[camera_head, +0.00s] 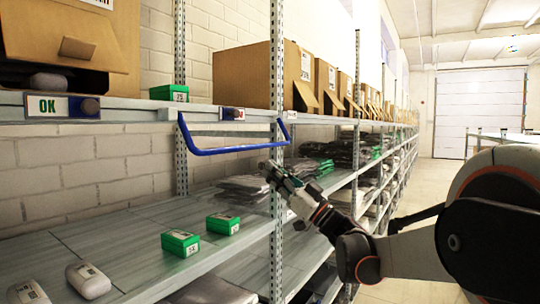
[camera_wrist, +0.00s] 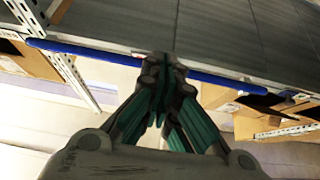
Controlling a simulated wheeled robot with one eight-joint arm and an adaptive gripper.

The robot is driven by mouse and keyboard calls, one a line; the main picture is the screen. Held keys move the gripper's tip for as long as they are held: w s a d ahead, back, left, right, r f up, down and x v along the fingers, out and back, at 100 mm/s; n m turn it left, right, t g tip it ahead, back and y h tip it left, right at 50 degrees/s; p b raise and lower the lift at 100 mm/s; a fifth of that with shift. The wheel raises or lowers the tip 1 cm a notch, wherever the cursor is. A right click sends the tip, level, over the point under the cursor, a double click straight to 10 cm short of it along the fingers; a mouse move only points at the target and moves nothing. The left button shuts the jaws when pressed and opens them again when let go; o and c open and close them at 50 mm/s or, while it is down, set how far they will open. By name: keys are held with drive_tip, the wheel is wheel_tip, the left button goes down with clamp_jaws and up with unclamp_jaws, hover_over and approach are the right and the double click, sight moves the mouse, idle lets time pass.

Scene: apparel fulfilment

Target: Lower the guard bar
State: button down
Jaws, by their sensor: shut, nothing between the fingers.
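The guard bar is a blue U-shaped bar (camera_head: 232,149) on the rack, just below the front edge of the upper shelf in the head view. Its two arms rise at the ends, and its long part runs nearly level across the opening above the lower shelf. My gripper (camera_head: 272,172) is shut and empty, close to the right end of the bar and slightly below it. In the wrist view the blue bar (camera_wrist: 100,54) crosses behind the closed fingertips (camera_wrist: 164,65), which hide its middle. I cannot tell whether they touch it.
Cardboard boxes (camera_head: 241,76) line the upper shelf (camera_head: 135,109). Green boxes (camera_head: 180,243) and white items (camera_head: 88,280) sit on the lower shelf (camera_head: 120,245). A perforated upright (camera_head: 277,245) stands beside my gripper. The aisle floor (camera_head: 425,190) at right is clear.

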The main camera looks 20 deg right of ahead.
drive_tip(key=f, duration=0.4)
drive_tip(key=shift+s+f, duration=0.15)
drive_tip(key=shift+s, duration=0.2)
drive_tip(key=shift+w, duration=0.15)
